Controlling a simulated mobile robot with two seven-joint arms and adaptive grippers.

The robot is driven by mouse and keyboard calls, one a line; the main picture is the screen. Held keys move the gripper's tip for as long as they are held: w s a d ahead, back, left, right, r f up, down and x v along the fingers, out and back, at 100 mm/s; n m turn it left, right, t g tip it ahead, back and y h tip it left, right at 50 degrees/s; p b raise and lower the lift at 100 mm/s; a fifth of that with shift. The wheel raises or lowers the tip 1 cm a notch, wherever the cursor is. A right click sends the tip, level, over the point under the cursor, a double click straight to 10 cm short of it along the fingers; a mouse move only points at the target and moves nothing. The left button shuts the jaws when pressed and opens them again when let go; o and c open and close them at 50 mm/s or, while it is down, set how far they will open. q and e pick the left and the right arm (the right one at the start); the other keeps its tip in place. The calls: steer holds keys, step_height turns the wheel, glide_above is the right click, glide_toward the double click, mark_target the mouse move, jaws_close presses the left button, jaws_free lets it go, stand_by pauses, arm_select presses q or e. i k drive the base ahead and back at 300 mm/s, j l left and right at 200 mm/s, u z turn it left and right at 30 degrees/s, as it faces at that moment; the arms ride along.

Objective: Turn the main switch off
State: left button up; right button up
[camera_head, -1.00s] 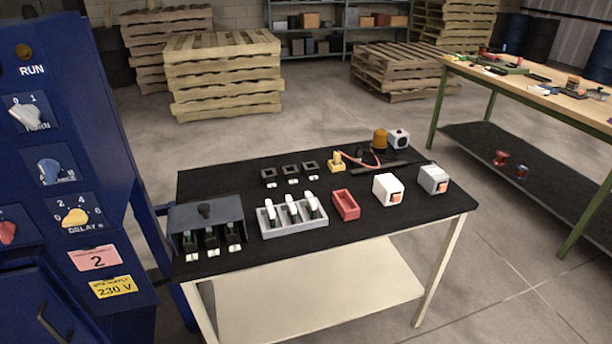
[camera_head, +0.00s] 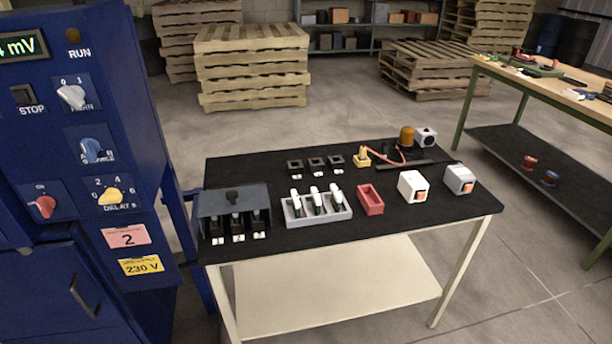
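A blue control cabinet (camera_head: 60,200) fills the left side of the head view. Its red rotary switch (camera_head: 43,207) sits at the lower left of the panel, under a small label that appears to read ON. Above and to the right are a white knob (camera_head: 71,96) marked 0 and 1, a blue knob (camera_head: 95,151) and a yellow DELAY knob (camera_head: 110,196). A black STOP button (camera_head: 24,95) and a green-lit mV display (camera_head: 22,46) are at the upper left. Neither of my grippers shows in the view.
A black-topped table (camera_head: 400,222) stands right of the cabinet, close to it. It carries a grey box, a grey tray, a red bin (camera_head: 370,200) and small devices. A workbench (camera_head: 545,85) and pallets (camera_head: 250,65) stand behind. Open floor lies between them.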

mark_target(45, 205)
steer(key=j+u, duration=0.1)
steer(key=u, duration=0.9)
steer(key=i+u, duration=0.1)
steer(key=u, duration=0.4)
